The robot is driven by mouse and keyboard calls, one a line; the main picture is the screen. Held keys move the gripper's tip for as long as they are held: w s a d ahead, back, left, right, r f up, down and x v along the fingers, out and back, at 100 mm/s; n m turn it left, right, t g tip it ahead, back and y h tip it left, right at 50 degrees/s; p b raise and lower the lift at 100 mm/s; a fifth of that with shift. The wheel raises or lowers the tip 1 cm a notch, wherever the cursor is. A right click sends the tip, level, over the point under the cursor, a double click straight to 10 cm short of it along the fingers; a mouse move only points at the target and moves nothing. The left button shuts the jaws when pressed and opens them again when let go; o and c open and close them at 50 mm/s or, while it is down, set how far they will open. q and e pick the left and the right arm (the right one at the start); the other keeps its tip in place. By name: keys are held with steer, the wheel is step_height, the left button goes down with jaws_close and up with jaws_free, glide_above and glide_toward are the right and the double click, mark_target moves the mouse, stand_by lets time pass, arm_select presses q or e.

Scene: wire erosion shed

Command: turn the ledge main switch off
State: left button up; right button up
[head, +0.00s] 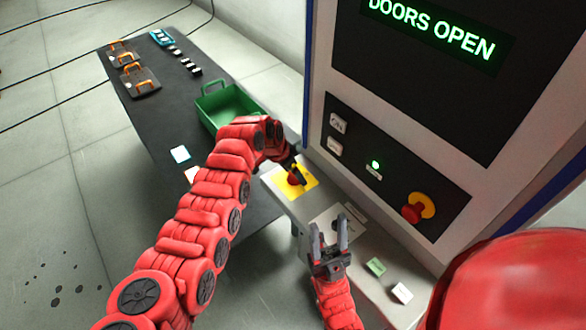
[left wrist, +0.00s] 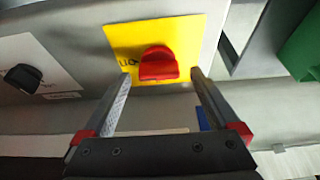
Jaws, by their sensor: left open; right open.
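The ledge main switch is a red knob (head: 294,180) on a yellow plate (head: 311,184), set on the grey ledge below the machine panel. In the left wrist view the red knob (left wrist: 158,65) shows whole, its grip lying across the picture, with upside-down lettering on the yellow plate (left wrist: 185,30). My left gripper (left wrist: 160,76) is open, with one fingertip on each side of the knob; I cannot tell whether they touch it. In the head view my left gripper (head: 297,172) partly hides the switch. My right gripper (head: 328,228) is open and empty over the ledge.
A black selector knob (left wrist: 22,77) sits on a pale plate beside the yellow one. A green crate (head: 225,105) stands on the dark table.

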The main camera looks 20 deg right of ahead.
arm_select(q)
steer(key=shift+f, duration=0.25)
steer(key=c, duration=1.4)
steer(key=shift+d, duration=0.1)
